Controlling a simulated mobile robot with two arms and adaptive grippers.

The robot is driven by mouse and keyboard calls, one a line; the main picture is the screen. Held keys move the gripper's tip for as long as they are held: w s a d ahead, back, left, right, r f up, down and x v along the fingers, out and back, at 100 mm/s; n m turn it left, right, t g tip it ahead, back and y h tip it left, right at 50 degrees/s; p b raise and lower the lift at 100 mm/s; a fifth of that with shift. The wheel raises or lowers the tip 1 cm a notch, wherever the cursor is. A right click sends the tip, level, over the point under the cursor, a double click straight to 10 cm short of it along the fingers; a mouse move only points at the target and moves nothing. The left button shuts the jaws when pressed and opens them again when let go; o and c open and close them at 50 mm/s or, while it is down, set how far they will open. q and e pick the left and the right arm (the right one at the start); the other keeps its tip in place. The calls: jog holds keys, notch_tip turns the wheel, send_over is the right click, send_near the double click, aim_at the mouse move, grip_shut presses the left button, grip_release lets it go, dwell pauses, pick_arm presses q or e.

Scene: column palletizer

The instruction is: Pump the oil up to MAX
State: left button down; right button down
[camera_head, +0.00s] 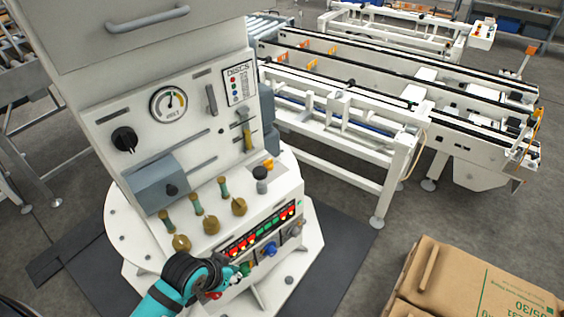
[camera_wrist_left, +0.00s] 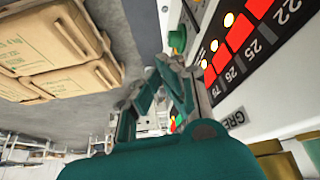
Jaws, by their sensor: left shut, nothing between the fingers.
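The white machine column (camera_head: 90,95) fills the left of the head view. A narrow upright gauge with a yellowish lower part (camera_head: 248,138) is on its right side; I cannot read any MAX mark. A black knob on a short stem (camera_head: 262,173) stands on the ledge below it. Several brass fittings with green tubes, one at the right (camera_head: 239,206), line the ledge.
A panel with lit red buttons (camera_head: 258,235) and a blue knob (camera_head: 269,249) is right of my gripper. A dial gauge (camera_head: 168,104) and a black rotary knob (camera_head: 124,139) are higher up. Brown sacks (camera_head: 470,285) lie at lower right. A conveyor (camera_head: 350,110) stands behind.

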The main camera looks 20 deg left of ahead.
pick_arm(q)
jog(key=w+d+r+m+t+h, duration=0.1)
jog(key=w+d+r, duration=0.1)
jog(key=w+r, duration=0.55)
jog(key=w+d+r+m+t+h, duration=0.15)
jog(key=w+r, duration=0.35)
jog(key=r, duration=0.6)
jog(key=w+a+r, duration=0.1)
jog(key=a+r, duration=0.1)
jog(key=r, duration=0.3)
jog(key=w+a+r+n, duration=0.1)
jog(key=w+a+r, duration=0.1)
jog(key=r, duration=0.4)
jog(key=shift+t+y+p, duration=0.4)
jog(key=shift+t+y, duration=0.05)
jog(key=p, duration=0.3)
send_over(261, 173)
notch_tip(261, 173, down, 6)
jog(key=shift+s+f, duration=0.1)
notch_tip(261, 173, down, 4)
jog(key=shift+r+p, duration=0.25)
jog(key=shift+p, duration=0.25)
jog(key=shift+f, duration=0.55)
